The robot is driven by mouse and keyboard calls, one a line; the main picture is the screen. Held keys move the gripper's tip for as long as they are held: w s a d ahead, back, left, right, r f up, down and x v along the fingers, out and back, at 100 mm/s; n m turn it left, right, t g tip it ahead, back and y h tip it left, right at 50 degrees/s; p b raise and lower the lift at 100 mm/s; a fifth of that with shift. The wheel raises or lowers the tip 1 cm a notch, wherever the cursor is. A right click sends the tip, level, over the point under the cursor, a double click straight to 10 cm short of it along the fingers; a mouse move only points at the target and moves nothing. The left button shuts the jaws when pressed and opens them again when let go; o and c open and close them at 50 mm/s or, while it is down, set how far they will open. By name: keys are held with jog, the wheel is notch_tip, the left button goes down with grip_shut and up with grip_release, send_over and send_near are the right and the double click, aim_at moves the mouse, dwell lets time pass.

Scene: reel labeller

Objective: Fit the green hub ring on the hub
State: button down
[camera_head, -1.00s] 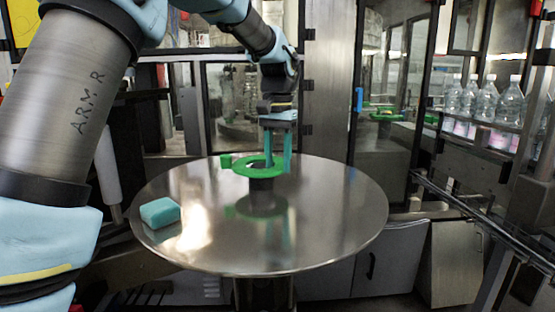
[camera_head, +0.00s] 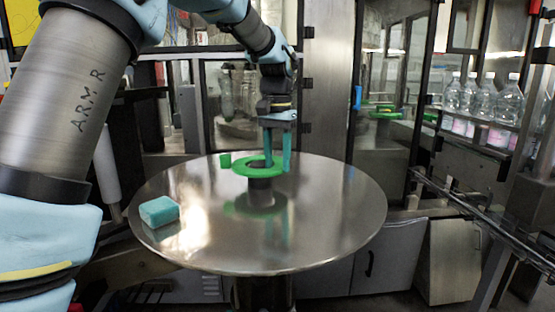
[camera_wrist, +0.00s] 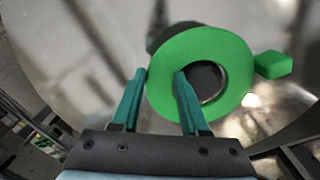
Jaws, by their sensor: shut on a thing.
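The green hub ring (camera_head: 241,170) is level at the top of the dark hub (camera_head: 260,184), near the far side of the round metal table. In the wrist view the green ring (camera_wrist: 170,90) surrounds the dark hub top (camera_wrist: 207,80), which shows through its hole. My gripper (camera_head: 277,160) points down and is shut on the ring's band. In the wrist view my gripper (camera_wrist: 157,85) has one finger inside the hole and the other outside the ring. I cannot tell whether the ring is seated on the hub or just above it.
A small green block (camera_head: 225,161) stands just left of the ring; it also shows in the wrist view (camera_wrist: 273,65). A teal block (camera_head: 159,211) lies at the table's left edge. The round table's (camera_head: 320,225) front and right are clear. Bottles (camera_head: 480,105) stand at right.

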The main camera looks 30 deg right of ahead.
jog(key=shift+a+r+p, duration=0.2)
jog(key=shift+r+p, duration=0.1)
jog(key=shift+f, duration=0.1)
dwell(0.3)
jog(key=shift+s+d+r+p, duration=0.1)
jog(key=shift+r+p, duration=0.2)
jog(key=shift+p, duration=0.05)
jog(key=shift+c, duration=1.7)
grip_release()
notch_tip(320, 180, up, 11)
jog(key=b, duration=0.2)
jog(key=shift+f, duration=0.15)
